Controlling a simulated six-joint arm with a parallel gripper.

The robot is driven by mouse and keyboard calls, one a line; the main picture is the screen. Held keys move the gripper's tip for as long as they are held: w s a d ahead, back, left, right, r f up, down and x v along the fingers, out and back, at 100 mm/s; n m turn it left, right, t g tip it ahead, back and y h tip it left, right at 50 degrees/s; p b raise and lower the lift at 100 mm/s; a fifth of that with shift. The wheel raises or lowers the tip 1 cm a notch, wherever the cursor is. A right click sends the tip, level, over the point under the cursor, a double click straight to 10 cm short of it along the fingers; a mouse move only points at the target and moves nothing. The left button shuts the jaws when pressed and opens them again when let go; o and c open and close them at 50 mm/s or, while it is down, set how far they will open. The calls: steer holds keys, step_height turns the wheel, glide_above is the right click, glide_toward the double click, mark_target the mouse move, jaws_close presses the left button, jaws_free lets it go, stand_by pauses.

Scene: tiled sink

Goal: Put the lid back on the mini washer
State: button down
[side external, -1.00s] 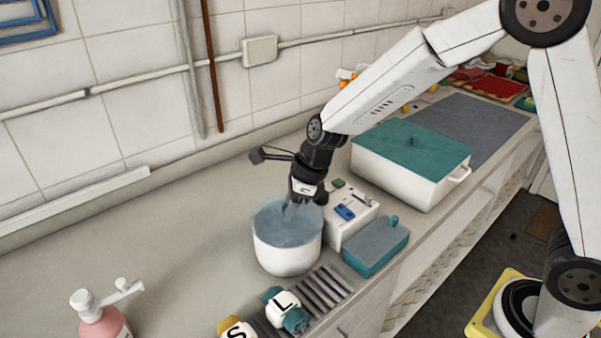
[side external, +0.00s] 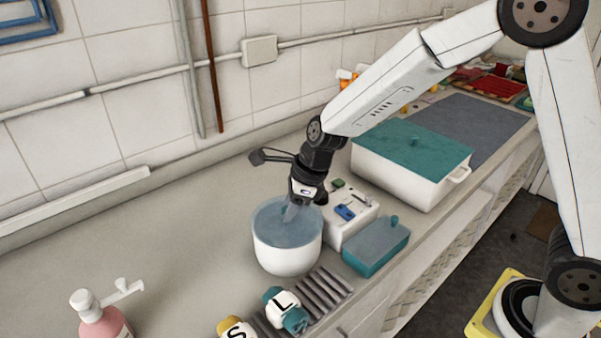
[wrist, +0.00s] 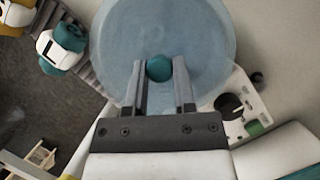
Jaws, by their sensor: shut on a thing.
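The mini washer has a white round tub (side external: 287,260) and stands on the counter beside a white control box (side external: 350,229). The translucent blue lid (side external: 268,230) lies across the tub's top, at about rim level; whether it is fully seated I cannot tell. In the wrist view the lid (wrist: 195,28) is a large round disc with a teal knob (wrist: 159,68). My gripper (side external: 288,215) is over the lid, fingers pointing down, shut on the lid's knob. In the wrist view the knob sits between the fingertips. The lid hides the tub's inside.
A teal lidded box (side external: 376,250) stands right of the tub. A larger white box with a teal top (side external: 410,165) is behind it.

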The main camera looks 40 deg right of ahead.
steer(key=shift+c, duration=1.8)
jaws_free()
steer(key=shift+o, duration=0.2)
steer(key=o, duration=0.3)
steer(key=shift+r, duration=0.2)
steer(key=shift+r, duration=3.3)
